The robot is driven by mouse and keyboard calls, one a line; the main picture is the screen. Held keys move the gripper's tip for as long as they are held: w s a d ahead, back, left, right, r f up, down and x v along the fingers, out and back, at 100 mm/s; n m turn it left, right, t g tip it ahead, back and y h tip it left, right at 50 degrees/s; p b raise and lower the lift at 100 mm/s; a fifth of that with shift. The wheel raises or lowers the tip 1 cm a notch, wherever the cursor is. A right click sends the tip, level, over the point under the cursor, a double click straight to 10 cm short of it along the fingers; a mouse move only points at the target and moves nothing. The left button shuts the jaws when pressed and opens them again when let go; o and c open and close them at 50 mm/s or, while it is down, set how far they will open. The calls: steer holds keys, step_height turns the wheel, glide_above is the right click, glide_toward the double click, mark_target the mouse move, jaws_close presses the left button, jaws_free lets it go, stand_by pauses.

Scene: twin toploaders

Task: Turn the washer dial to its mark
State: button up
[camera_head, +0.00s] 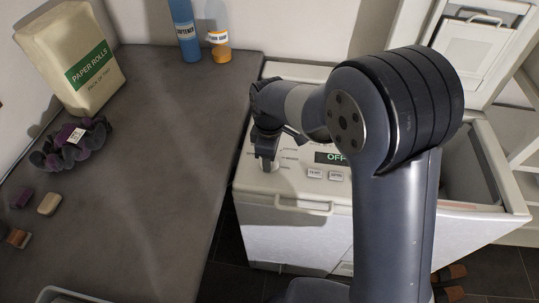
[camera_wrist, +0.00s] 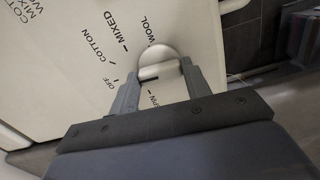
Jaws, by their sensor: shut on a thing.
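The washer (camera_head: 285,232) is a white top-loader to the right of the counter, with a panel on top. In the wrist view its dial (camera_wrist: 158,56) is a pale round knob with a raised grip bar. The labels OFF, COTTON, MIXED, WOOL and SPIN are printed around it with short tick marks. My gripper (camera_head: 267,164) points down at the panel's left part. In the wrist view my gripper (camera_wrist: 161,82) has one finger on each side of the dial and is shut on it. The dial's pointer direction is hard to tell. The panel display (camera_head: 331,157) reads OFF.
The dark counter (camera_head: 165,180) at left holds paper rolls (camera_head: 75,55), a purple-black bundle (camera_head: 70,145), small blocks (camera_head: 49,203) and two bottles (camera_head: 186,30). A raised white lid (camera_head: 466,45) stands at back right.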

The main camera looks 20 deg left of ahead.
steer(key=shift+n, duration=0.4)
steer(key=o, duration=1)
steer(key=shift+r, duration=0.1)
step_height(320, 180, up, 11)
steer(key=shift+f+b, duration=0.2)
steer(key=shift+b, duration=0.1)
step_height(320, 180, down, 11)
steer(key=shift+r+p, duration=0.1)
steer(key=shift+p, duration=0.2)
